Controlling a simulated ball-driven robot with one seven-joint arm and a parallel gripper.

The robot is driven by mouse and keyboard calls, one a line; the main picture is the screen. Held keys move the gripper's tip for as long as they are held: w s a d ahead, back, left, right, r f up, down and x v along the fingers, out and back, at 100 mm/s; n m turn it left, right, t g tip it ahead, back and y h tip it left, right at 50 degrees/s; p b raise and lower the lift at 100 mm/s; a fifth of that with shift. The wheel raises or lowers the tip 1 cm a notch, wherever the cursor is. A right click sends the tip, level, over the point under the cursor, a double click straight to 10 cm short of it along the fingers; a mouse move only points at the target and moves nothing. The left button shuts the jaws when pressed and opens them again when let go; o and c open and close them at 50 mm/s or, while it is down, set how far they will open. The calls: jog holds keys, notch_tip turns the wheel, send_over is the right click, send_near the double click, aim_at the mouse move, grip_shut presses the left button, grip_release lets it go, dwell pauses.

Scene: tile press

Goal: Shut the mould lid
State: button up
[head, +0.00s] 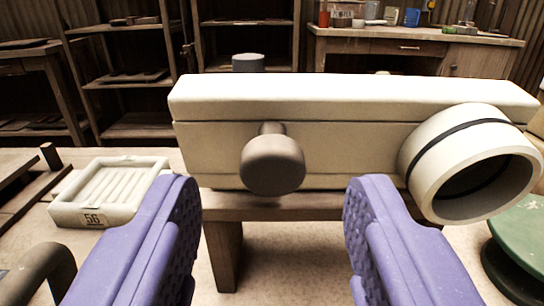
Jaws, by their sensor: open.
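A long cream mould block (340,150) stands in front of me. A thin dark seam runs along its front and sets off an upper slab (350,100), which looks like the lid. From this side I cannot tell whether it is fully shut. A round brown-grey knob (273,166) sticks out towards me from the front, left of the middle. My gripper (274,192) is open and empty. Its two purple fingers are spread to either side of the knob, nearer to me and slightly lower, with no contact visible.
A hollow cream cylinder (428,165) with a dark band juts from the block's right end. A ribbed tray (68,212) marked 56 lies at left, near a dark curved bar (40,272). A green round stand (525,235) is at right. Shelves and a cabinet stand behind.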

aim_at(272, 168)
jog(key=shift+w+b, duration=0.35)
jog(key=shift+w, duration=1.55)
grip_shut()
jog(key=shift+r, duration=0.1)
